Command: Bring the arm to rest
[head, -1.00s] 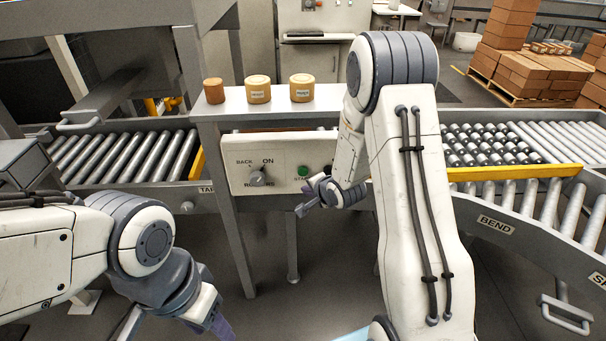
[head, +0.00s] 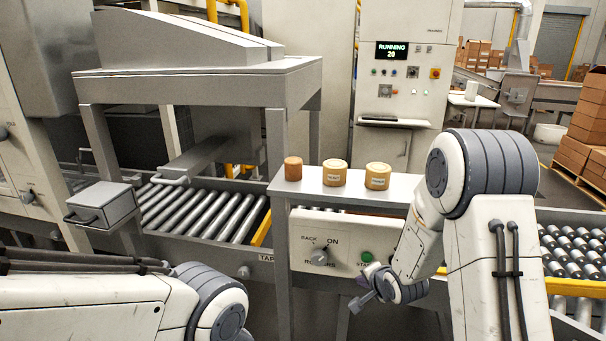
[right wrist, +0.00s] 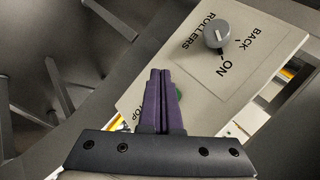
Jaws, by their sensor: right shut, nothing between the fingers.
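My right gripper (head: 360,302) is shut and empty, just in front of and below the green start button (head: 367,257) on the white control panel (head: 300,222). In the right wrist view its purple fingers (right wrist: 161,100) are together and cover most of the green button. I cannot tell whether they touch the panel. The grey rollers knob (head: 319,256) is on the panel's left part, and it shows in the right wrist view (right wrist: 216,36). My left arm comes in at the lower left; its gripper is out of frame.
A grey shelf (head: 345,198) above the panel bears a brown cylinder (head: 293,168) and two labelled tan drums (head: 334,173) (head: 377,176). Roller conveyors (head: 200,212) lie left and right. A cabinet screen (head: 397,50) reads "RUNNING 20". A grey box with a handle (head: 103,205) stands at left.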

